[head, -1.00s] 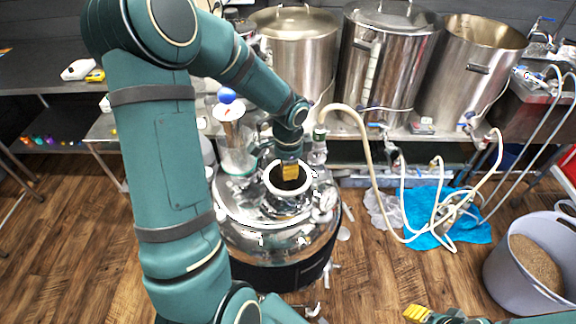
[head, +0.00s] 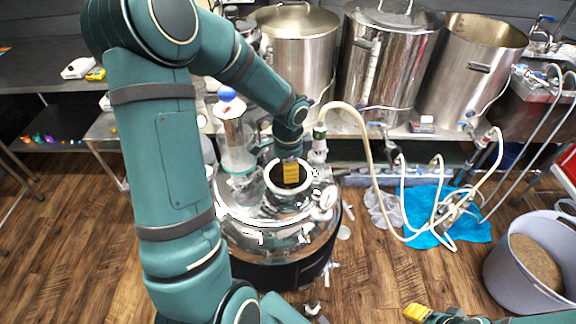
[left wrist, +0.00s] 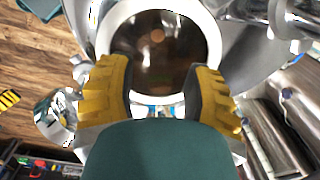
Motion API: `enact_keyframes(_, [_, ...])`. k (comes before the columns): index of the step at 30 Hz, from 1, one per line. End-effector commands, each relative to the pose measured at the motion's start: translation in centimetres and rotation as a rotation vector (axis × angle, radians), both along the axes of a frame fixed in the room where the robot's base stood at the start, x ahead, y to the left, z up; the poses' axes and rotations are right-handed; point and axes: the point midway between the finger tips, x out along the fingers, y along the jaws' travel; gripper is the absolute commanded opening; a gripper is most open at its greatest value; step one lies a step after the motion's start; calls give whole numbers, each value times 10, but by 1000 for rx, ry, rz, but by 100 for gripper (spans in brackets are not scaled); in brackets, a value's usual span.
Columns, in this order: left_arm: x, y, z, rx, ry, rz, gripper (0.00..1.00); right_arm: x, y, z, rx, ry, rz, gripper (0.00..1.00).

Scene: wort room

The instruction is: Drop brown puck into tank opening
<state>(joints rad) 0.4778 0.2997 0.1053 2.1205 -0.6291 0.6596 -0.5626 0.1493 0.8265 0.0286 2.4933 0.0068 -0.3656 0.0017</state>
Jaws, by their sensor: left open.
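The shiny steel tank (head: 265,238) stands on the floor at the middle of the head view. Its round opening has a pale rim (head: 289,194), which also shows in the left wrist view (left wrist: 213,38). My left gripper (head: 291,172) is at the opening, pointing down. In the left wrist view its yellow fingers (left wrist: 160,82) are spread apart with nothing between them, over the near part of the opening. The opening's inside is dark brown with a small lighter round spot; I cannot tell whether that is the brown puck or a reflection. No puck shows clearly elsewhere. My right gripper (head: 416,312) is at the bottom edge.
A glass flask with a blue ball (head: 235,140) stands on the tank beside my left arm. A pale hose (head: 366,150) arches to the right of the opening. Steel kettles (head: 385,60) line the back. A grey bucket of grain (head: 505,270) stands at the right.

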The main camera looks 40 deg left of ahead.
Motion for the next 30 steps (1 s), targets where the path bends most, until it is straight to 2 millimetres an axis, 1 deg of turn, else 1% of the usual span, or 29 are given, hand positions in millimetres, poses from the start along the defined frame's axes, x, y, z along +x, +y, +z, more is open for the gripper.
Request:
enact_keyframes(2, [0,0,2,1,-1,0,50,0,0,0,0,0,0,47])
enact_keyframes(5, [0,0,11,1,-2,1,50,0,0,0,0,0,0,47])
enact_keyframes(8, [1,0,27,3,-5,0,50,0,0,0,0,0,0,47])
enact_keyframes(15, [0,-1,76,3,-5,1,50,0,0,0,0,0,0,47])
enact_keyframes(18, [-1,-2,94,1,-5,1,50,0,0,0,0,0,0,47])
enact_keyframes(21, [-1,-2,107,2,-3,0,50,0,0,0,0,0,0,47])
enact_keyframes(25, [-2,-3,117,0,-1,0,50,0,0,0,0,0,0,47])
enact_keyframes(30, [-2,-3,121,-1,-1,0,50,0,0,0,0,0,0,47])
